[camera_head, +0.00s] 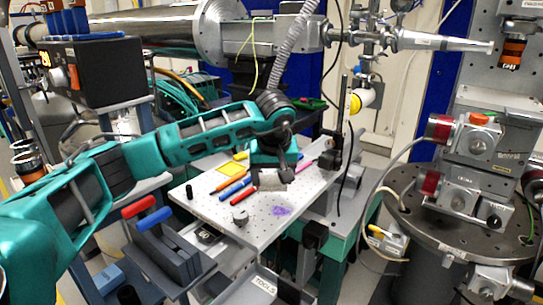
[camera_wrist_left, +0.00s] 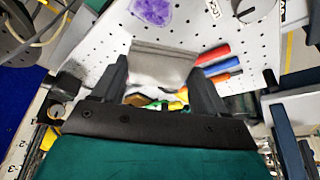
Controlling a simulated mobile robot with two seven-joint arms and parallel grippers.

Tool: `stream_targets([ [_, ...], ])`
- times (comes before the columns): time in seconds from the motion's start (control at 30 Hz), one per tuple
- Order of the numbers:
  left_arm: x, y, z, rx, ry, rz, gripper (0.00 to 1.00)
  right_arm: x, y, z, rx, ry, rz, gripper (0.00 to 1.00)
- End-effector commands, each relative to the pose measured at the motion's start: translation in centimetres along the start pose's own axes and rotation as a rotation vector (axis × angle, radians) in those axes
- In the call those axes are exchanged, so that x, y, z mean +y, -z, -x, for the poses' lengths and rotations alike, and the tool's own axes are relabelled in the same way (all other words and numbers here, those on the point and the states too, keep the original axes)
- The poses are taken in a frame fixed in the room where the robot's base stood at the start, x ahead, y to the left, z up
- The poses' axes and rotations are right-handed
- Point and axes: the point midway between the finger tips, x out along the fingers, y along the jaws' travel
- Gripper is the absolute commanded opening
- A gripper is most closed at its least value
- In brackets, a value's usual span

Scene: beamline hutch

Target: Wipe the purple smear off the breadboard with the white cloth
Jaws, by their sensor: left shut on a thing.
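The breadboard (camera_head: 215,210) is a pale perforated plate in the middle of the head view. The purple smear (camera_head: 283,210) lies on its front right part, and it also shows at the top of the left wrist view (camera_wrist_left: 153,10). My left gripper (camera_head: 272,178) is shut on the white cloth (camera_head: 270,182), which looks grey and folded. In the left wrist view the cloth (camera_wrist_left: 160,66) sits between the two dark fingers. The cloth is behind the smear in the head view, apart from it. My right gripper is not in view.
Red and blue-handled tools (camera_head: 236,187) lie left of the cloth. A grey round knob-like piece (camera_head: 240,216) stands left of the smear, and a black cylinder (camera_head: 189,191) stands at the left edge. A post with a dark base (camera_head: 334,160) rises at the right. The board around the smear is clear.

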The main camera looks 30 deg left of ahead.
Motion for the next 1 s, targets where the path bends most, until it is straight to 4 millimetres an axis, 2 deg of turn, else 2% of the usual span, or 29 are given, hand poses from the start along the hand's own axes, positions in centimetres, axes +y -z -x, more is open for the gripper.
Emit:
stream_targets([
  [0.1,0.0,0.5,1.5,0.001,0.000,0.002,0.45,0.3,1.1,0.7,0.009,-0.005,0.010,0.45],
  [0.23,0.1,0.6,2.4,0.001,0.001,0.005,0.45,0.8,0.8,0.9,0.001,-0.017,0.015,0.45],
  [0.53,0.1,0.6,2.4,0.001,0.001,0.006,0.45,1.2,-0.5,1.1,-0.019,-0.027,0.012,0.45],
  [0.83,0.1,0.6,2.4,0.001,0.001,0.005,0.45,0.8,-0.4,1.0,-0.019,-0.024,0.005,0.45],
  [0.93,0.4,-0.2,2.3,-0.001,-0.005,-0.022,0.45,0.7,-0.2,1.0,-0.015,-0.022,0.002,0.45],
  [1.0,0.9,-1.7,2.3,-0.001,-0.019,-0.071,0.45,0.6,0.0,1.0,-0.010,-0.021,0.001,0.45],
])
